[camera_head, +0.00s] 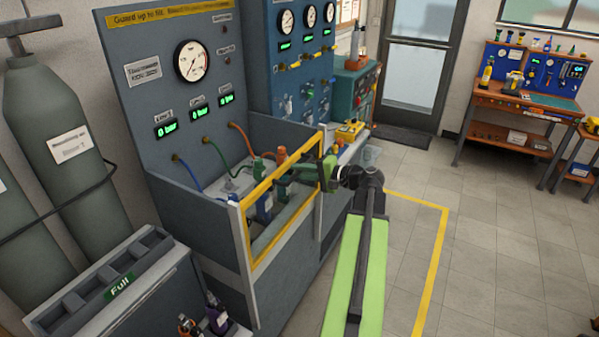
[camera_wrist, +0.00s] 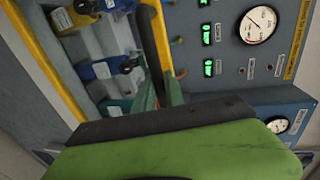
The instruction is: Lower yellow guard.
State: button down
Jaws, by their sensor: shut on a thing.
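The yellow guard (camera_head: 283,170) is a yellow rectangular frame standing upright at the front of the grey test bench's open bay. Its yellow rails also show in the wrist view (camera_wrist: 48,63). My gripper (camera_head: 308,173) is at the guard's right half. In the wrist view my green gripper fingers (camera_wrist: 162,95) are shut around the lower end of a black bar (camera_wrist: 152,45), which appears to be the guard's handle. The bar runs alongside a yellow rail. My wrist hides part of the guard's right side.
Behind the guard are regulators, a blue one (camera_head: 264,205) and an orange one (camera_head: 281,156), with hoses to the panel. The panel has a gauge (camera_head: 192,61) and green displays reading 0 bar. Gas cylinders (camera_head: 60,130) stand left. Floor at right is clear.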

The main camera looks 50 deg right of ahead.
dwell(0.7)
jog(key=shift+a, duration=0.35)
jog(key=shift+d+f, duration=0.1)
jog(key=shift+d, duration=0.15)
jog(key=shift+f+b, duration=0.45)
jog(key=shift+b, duration=0.1)
notch_tip(320, 180, down, 28)
jog(key=b, duration=2.8)
jog(key=shift+d, duration=0.25)
